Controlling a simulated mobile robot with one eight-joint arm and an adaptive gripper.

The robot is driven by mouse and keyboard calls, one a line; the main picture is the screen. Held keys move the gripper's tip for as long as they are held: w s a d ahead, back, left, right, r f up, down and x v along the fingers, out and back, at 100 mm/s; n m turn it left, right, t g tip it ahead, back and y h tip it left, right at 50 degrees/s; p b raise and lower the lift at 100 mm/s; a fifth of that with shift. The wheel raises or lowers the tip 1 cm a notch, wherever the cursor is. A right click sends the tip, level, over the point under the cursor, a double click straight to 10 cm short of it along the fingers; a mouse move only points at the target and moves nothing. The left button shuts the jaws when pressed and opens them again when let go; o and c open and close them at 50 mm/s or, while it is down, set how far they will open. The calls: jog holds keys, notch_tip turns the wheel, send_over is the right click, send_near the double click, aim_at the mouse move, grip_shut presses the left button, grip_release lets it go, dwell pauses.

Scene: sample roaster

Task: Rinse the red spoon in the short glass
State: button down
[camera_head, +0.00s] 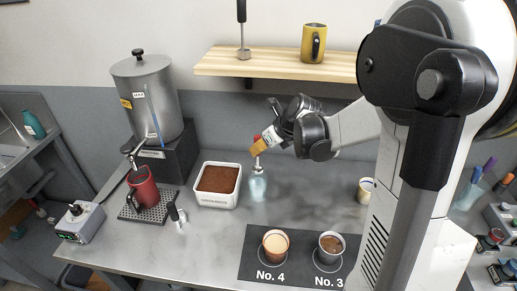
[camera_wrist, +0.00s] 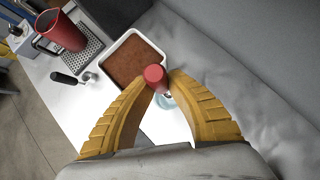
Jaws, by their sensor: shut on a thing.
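The red spoon (camera_head: 257,137) is upright in my gripper (camera_head: 260,147), its metal shaft pointing down. The yellow fingers are shut on its handle. In the wrist view the red handle end (camera_wrist: 154,75) shows between the fingertips of my gripper (camera_wrist: 161,83). The short glass (camera_head: 257,187), clear and pale blue, stands on the counter directly below. The spoon's lower end is at or just above the glass's mouth; I cannot tell whether it is inside. In the wrist view part of the glass (camera_wrist: 166,101) shows behind the handle, mostly hidden.
A white bin of brown grounds (camera_head: 218,203) stands close left of the glass. Two cups, No. 4 (camera_head: 275,243) and No. 3 (camera_head: 330,246), sit on a dark mat in front. A red mug (camera_head: 142,190) stands under the urn's tap. A wooden shelf (camera_head: 280,64) is above.

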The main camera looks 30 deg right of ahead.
aim_at(260, 137)
dwell(0.3)
notch_tip(260, 137, up, 4)
jog(key=p, duration=0.3)
jog(key=shift+r, duration=0.1)
